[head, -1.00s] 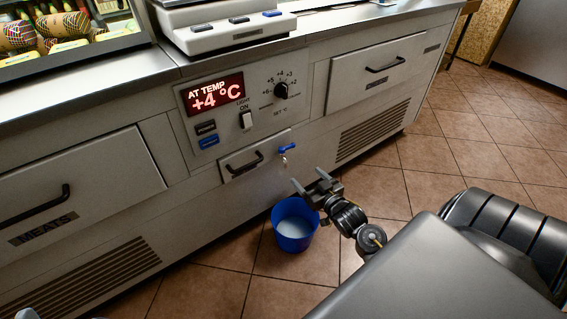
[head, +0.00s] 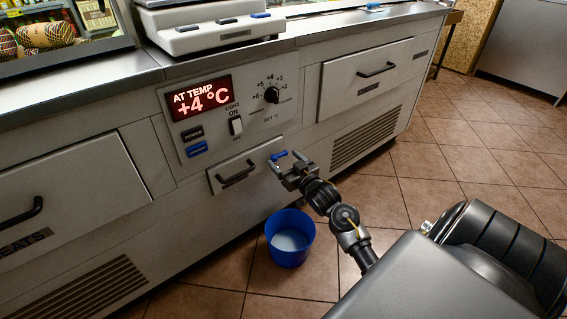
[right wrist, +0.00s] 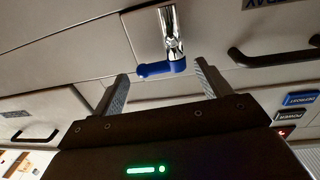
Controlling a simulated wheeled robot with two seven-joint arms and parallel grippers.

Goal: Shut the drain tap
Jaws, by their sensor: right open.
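The drain tap has a blue lever (head: 279,155) and sits on the counter front, right of a small drawer. In the right wrist view the blue lever (right wrist: 162,69) lies crosswise at the end of the tap's chrome body (right wrist: 173,35). My right gripper (head: 288,166) is at the tap, its fingers hiding most of the tap's body in the head view. In the right wrist view the gripper (right wrist: 160,85) is open, with the lever between or just beyond its fingertips. I cannot tell whether they touch. My left gripper is not in view.
A blue bucket (head: 289,255) with pale liquid stands on the tiled floor below the tap. The small drawer's black handle (head: 238,174) is close on the left. A control panel (head: 197,105) reading +4 °C is above. Floor to the right is clear.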

